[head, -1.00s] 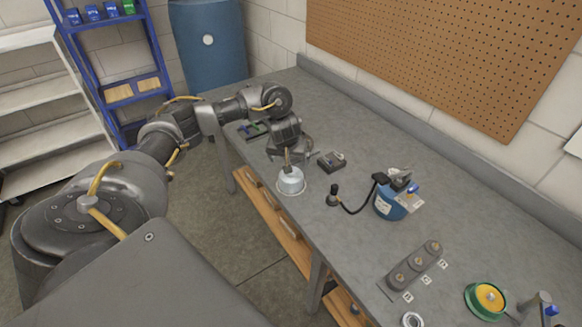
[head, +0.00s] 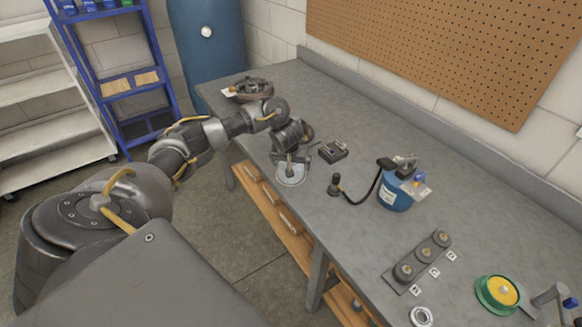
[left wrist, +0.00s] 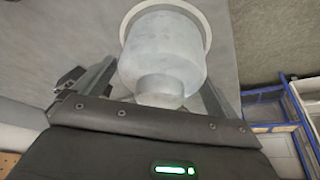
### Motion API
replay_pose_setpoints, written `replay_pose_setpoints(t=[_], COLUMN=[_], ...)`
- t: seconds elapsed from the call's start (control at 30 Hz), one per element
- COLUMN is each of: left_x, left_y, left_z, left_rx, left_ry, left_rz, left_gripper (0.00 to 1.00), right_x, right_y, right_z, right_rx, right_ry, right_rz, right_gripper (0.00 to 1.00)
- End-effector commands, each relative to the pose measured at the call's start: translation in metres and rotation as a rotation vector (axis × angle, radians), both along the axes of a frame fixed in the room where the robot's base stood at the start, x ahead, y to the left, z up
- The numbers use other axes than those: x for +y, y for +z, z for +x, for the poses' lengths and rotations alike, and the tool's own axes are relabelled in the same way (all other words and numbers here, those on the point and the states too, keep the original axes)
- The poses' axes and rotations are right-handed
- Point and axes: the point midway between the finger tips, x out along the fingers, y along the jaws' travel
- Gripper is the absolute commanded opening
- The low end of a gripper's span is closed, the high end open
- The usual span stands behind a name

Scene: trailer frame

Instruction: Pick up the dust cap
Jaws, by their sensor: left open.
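A pale grey, stepped cylindrical cap, which I take to be the dust cap (head: 291,173), stands inside a white ring near the bench's front edge. In the left wrist view the dust cap (left wrist: 163,50) shows large, with its narrower knob end towards my gripper. My left gripper (head: 291,158) is right over it, pointing down, and hides part of it in the head view. Its two fingers stand apart on either side of the cap in the left wrist view, with a gap visible on the left. My right gripper is not in view.
On the grey bench (head: 330,220) are a small dark box (head: 333,152), a blue can (head: 395,195) with a black hose, a three-hole block (head: 420,262) and a green-yellow round part (head: 497,293). A dark hub-like part (head: 252,88) lies at the far end. A pegboard (head: 440,50) stands behind.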

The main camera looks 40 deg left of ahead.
Motion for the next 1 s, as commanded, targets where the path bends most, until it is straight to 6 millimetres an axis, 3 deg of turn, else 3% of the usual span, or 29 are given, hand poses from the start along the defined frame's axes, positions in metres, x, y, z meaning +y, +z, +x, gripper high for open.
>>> replay_pose_setpoints(t=[0.27,0.53,0.83,1.0], left_x=[0.000,0.001,0.000,0.000], left_y=[-0.002,-0.002,0.000,0.014], left_z=[0.001,0.001,0.001,0.002], left_rx=[0.000,0.000,-0.001,-0.004], left_ry=[0.000,0.000,0.000,0.000], left_rz=[0.000,0.000,0.000,-0.001], left_gripper=[0.95,0.60,0.59,0.59], right_x=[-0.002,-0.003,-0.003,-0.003], right_y=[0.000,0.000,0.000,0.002], right_z=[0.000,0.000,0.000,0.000], right_rx=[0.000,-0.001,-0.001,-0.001], right_ry=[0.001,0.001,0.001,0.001], right_rz=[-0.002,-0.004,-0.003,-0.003], right_gripper=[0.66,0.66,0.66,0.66])
